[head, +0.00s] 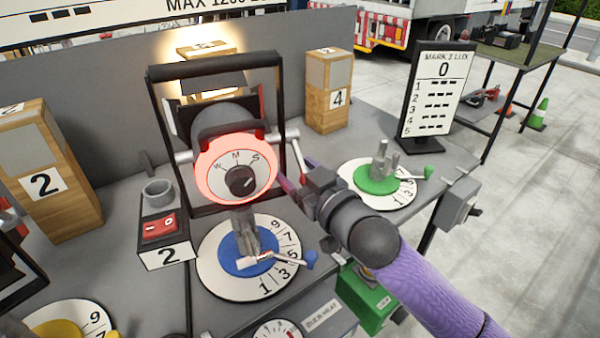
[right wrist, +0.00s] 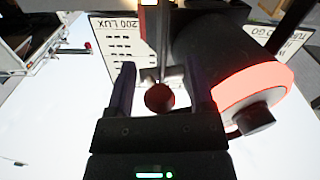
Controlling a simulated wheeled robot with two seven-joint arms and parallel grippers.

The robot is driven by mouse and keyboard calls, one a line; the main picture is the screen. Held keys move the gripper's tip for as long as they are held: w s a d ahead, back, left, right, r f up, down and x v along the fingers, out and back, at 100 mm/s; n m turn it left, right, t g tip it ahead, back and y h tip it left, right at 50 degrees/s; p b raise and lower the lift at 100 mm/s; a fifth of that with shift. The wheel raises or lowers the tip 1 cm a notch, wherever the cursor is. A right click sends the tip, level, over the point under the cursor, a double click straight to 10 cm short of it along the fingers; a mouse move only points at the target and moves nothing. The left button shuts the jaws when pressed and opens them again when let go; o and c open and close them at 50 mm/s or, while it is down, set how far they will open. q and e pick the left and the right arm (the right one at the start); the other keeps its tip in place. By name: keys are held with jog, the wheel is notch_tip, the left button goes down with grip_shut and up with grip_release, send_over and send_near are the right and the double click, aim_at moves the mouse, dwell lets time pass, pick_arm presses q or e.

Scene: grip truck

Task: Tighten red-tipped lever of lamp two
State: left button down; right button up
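Lamp two (head: 225,150) stands in a black yoke frame on the grey bench, with a glowing red-rimmed face and a W-M-S dial. Its red-tipped lever (head: 298,160) is at the right side of the yoke, partly hidden by my right gripper (head: 292,183). In the right wrist view, the lever's dark red ball tip (right wrist: 159,97) lies between the two spread fingers of my right gripper (right wrist: 162,82). I see gaps on both sides of the ball. My left gripper is in neither view.
A blue-centred dial (head: 215,258) with a blue-tipped handle is below the lamp. A red switch box (head: 163,235) labelled 2 stands left of it. A green-centred dial (head: 360,190) and a lux board (head: 436,95) are at right. A wooden block (head: 328,95) labelled 4 stands behind.

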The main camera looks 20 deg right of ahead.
grip_shut()
dwell(1.2)
